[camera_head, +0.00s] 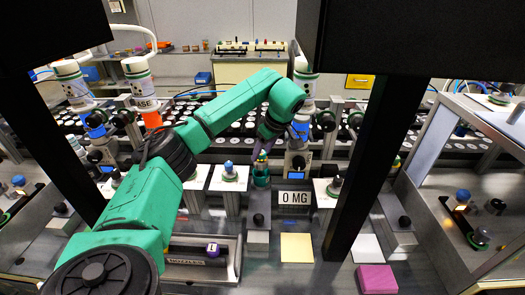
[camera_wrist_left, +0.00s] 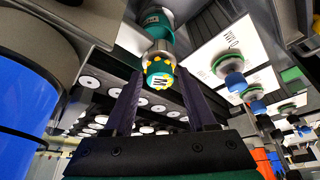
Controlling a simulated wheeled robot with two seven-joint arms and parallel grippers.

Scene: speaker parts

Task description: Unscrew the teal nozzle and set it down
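The teal nozzle (camera_wrist_left: 159,74), with yellow dots around its rim and a letter on its end face, shows between my left fingertips in the left wrist view. It hangs from a metal and teal fitting (camera_wrist_left: 156,22). My left gripper (camera_wrist_left: 159,92) is open, with a dark finger on each side of the nozzle; I cannot tell whether either finger touches it. In the head view, my left gripper (camera_head: 266,147) reaches down just above a teal cup-like part (camera_head: 261,180) at the bench middle. The nozzle is too small there to make out surely. My right gripper is not in view.
A "0 MG" sign (camera_head: 295,198) stands just right of the teal part. A yellow pad (camera_head: 297,248) and a magenta block (camera_head: 377,279) lie in front. Dispensing heads stand close on both sides. A glass-sided case (camera_head: 440,140) is at the right.

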